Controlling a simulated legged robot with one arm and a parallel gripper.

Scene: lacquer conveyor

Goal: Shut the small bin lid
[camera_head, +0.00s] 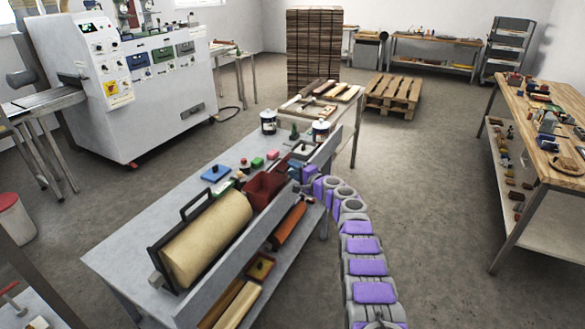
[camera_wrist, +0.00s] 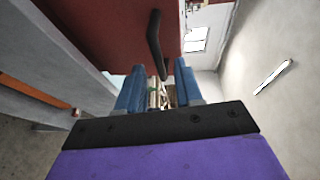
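A small dark red bin (camera_head: 262,190) stands on the near grey table, behind its raised front rail. My gripper (camera_head: 304,176) is at the right of the bin, close to the rail, and partly hidden. In the wrist view a dark red panel (camera_wrist: 100,30) with a bent black handle (camera_wrist: 155,45) fills the upper left; I cannot tell surely whether it is the lid. My gripper's blue fingers (camera_wrist: 159,90) are apart, with nothing clearly between them. The handle's lower end shows just past the fingertips; contact cannot be told.
The grey table (camera_head: 130,258) also bears a large tan roll (camera_head: 205,240), a blue block (camera_head: 216,173) and cans (camera_head: 268,122). Its rail (camera_head: 250,240) runs along the near side. A wooden workbench (camera_head: 545,110) stands right. Open floor (camera_head: 430,200) lies between.

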